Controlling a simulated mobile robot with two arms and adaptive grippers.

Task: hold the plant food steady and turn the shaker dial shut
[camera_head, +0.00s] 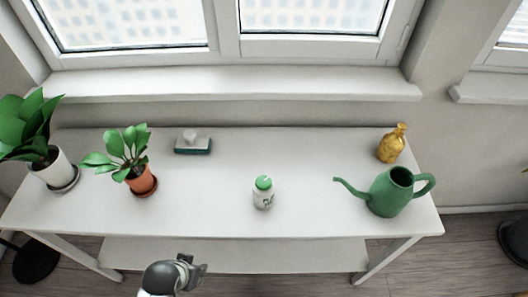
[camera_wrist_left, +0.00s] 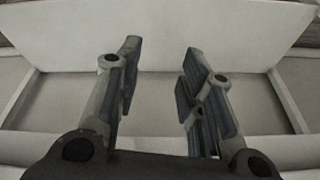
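The plant food (camera_head: 263,197) is a small white bottle with a printed label, standing upright near the middle front of the white table. Its green shaker dial (camera_head: 263,183) is on top; whether the dial is open or shut is too small to tell. My left gripper (camera_head: 199,272) is in front of the table's front edge, to the left of the bottle and apart from it. In the left wrist view the left gripper (camera_wrist_left: 160,75) is open, with nothing between its fingers. My right gripper is in neither view.
A green watering can (camera_head: 390,192) stands right of the bottle, with a yellow bottle (camera_head: 391,144) behind it. Potted plants (camera_head: 141,180) (camera_head: 54,170) stand at the left. A tissue-box-like item (camera_head: 193,144) lies at the back. The table (camera_head: 215,205) is clear around the plant food.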

